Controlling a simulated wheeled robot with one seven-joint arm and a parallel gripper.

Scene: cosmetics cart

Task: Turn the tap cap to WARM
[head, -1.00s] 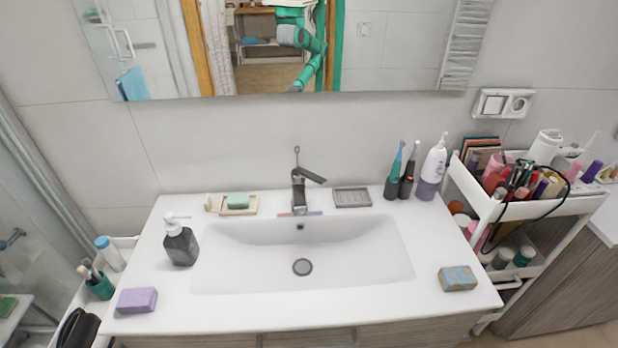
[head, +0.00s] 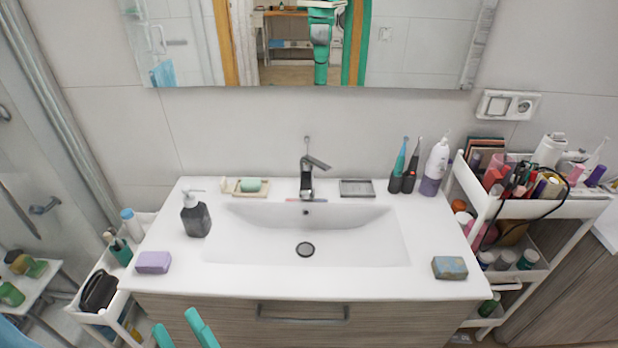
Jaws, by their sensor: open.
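The dark grey tap (head: 306,186) stands upright at the back middle of the white washbasin. Its flat cap lever (head: 317,162) sits on top and points to the right and slightly forward. A small coloured strip (head: 292,200) lies at the tap's foot; its markings are too small to read. My gripper (head: 177,320) shows at the bottom edge, left of the middle, as two teal fingers spread apart. It is open and empty, in front of and below the counter's front edge, well away from the tap.
The white basin counter (head: 345,284) holds a dark soap dispenser (head: 196,218), a purple block (head: 153,262), a green soap on a dish (head: 251,185), a grey tray (head: 357,188) and electric toothbrushes (head: 399,168). A loaded cart (head: 575,208) stands right. The basin bowl is clear.

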